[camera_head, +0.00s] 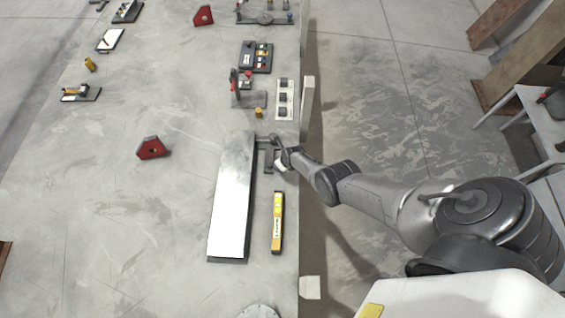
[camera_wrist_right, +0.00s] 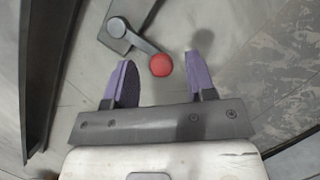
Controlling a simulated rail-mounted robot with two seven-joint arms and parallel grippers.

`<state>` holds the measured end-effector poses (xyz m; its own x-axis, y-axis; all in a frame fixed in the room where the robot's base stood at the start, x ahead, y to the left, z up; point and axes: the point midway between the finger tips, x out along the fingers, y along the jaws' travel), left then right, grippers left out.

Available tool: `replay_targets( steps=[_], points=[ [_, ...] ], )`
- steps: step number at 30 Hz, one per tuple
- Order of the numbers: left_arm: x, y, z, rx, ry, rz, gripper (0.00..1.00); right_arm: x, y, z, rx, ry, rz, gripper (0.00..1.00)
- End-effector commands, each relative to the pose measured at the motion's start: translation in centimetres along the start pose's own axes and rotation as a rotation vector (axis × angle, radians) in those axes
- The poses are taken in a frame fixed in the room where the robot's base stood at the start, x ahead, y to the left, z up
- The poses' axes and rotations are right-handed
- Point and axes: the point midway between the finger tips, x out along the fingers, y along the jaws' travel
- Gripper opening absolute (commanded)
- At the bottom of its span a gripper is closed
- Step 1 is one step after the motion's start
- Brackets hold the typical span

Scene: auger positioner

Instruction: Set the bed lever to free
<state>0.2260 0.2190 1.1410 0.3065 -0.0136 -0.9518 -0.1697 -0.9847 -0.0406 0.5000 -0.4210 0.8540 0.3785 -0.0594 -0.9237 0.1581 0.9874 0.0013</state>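The bed lever (camera_wrist_right: 146,43) shows in the right wrist view as a short dark grey arm with a red ball knob (camera_wrist_right: 161,65) at its end. It runs from a round pivot (camera_wrist_right: 116,27) down and right to the knob. My right gripper (camera_wrist_right: 161,60) is open. Its two purple fingers appear on either side of the knob, with a gap on each side; I cannot tell the depth between them. In the head view my right gripper (camera_head: 276,143) is beside the upper right end of the long bright bed (camera_head: 232,190) and hides the knob. My left gripper is out of view.
A yellow level (camera_head: 278,222) lies right of the bed, below my right gripper. A white strip with dark switches (camera_head: 284,99) and a small toggle-like fixture (camera_head: 247,97) stand above it. A red block (camera_head: 152,148) lies left. The table's right edge is close.

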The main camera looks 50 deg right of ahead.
Motion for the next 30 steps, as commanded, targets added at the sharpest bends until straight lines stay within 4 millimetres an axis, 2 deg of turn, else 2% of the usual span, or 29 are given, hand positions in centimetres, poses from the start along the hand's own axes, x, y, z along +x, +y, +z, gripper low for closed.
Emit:
replay_targets(
  steps=[7, 11, 23, 28, 30],
  points=[
    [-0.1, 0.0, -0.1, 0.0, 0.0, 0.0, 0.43, -0.1, 0.0, 0.0, -0.001, 0.0, -0.001, 0.5],
    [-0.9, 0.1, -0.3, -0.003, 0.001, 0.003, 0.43, -0.9, 0.0, 0.1, -0.001, 0.0, 0.0, 0.5],
    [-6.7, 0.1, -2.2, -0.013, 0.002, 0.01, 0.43, -6.6, 0.0, 0.2, 0.0, 0.001, 0.0, 0.5],
    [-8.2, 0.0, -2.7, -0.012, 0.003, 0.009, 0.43, -8.9, 0.0, 0.1, 0.0, -0.001, -0.001, 0.5],
    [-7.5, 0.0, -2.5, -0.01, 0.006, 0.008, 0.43, -8.7, 0.1, -0.1, -0.002, -0.002, 0.0, 0.5]
  ],
)
